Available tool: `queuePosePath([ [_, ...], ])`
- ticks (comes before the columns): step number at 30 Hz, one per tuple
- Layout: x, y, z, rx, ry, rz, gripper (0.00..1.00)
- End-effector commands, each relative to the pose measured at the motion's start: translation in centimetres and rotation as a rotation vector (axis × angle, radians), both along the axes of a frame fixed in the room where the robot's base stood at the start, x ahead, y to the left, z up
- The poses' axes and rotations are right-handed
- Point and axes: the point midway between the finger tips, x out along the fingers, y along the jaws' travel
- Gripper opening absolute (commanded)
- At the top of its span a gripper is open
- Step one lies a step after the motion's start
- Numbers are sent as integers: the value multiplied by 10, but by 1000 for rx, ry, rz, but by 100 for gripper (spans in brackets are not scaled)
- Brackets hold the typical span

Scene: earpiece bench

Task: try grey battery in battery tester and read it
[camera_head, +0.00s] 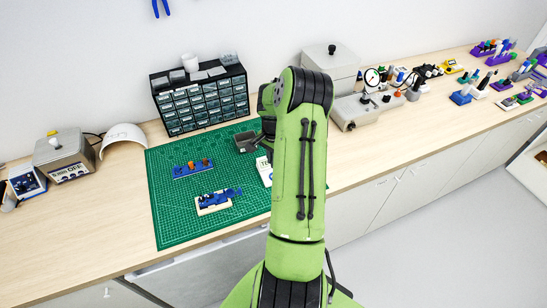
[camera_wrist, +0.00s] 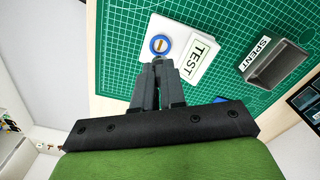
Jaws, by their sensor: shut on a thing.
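The battery tester (camera_wrist: 206,27) is a white block marked TEST on the green mat. It carries a round blue-rimmed dial (camera_wrist: 159,46) with a white face and an orange bar. In the head view the tester (camera_head: 264,172) is partly hidden by my arm. My gripper (camera_wrist: 161,64) has its fingers close together over the tester's near edge, just below the dial. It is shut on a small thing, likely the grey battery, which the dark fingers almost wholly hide. I cannot tell whether it touches the tester. My arm hides the gripper in the head view.
A grey bin marked SPENT (camera_wrist: 277,66) stands right of the tester. A blue rack (camera_head: 192,169) with orange and brown pieces and a white holder with blue parts (camera_head: 216,203) lie on the cutting mat (camera_head: 172,225). A drawer cabinet (camera_head: 202,98) stands behind.

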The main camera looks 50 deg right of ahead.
Motion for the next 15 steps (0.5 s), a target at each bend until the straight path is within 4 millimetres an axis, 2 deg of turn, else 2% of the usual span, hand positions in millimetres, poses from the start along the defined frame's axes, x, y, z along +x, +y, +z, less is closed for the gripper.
queuePosePath([
  [15, 0, 0, -43, 0, 1, 1, 0],
])
